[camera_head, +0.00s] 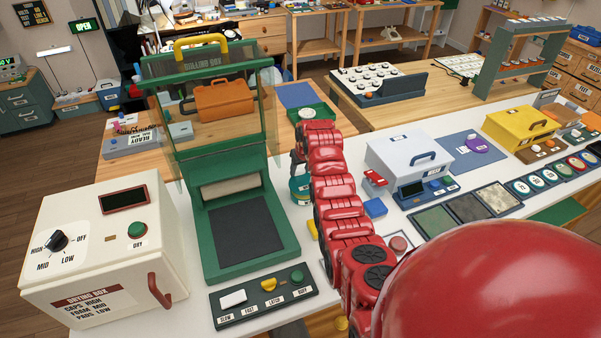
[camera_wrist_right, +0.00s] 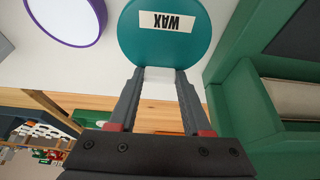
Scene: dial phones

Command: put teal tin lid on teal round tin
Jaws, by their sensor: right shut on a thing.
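My right gripper (camera_head: 298,162) is above the white table, just right of the green press-like frame. In the right wrist view its two fingers (camera_wrist_right: 160,76) are shut at the near edge of a teal round disc marked WAX (camera_wrist_right: 150,48), which I take for the teal tin lid. A small teal round thing (camera_head: 300,187) shows right below the gripper in the head view; I cannot tell how much of it is lid and how much is tin. The tin is not clearly seen apart from the lid. My left gripper is not in view.
The tall green frame (camera_head: 240,185) stands close on the left of the gripper. A purple-rimmed white round thing (camera_wrist_right: 67,15) lies near the disc. A white box (camera_head: 408,155) and a blue block (camera_head: 375,208) stand to the right. A control strip (camera_head: 262,295) lies in front.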

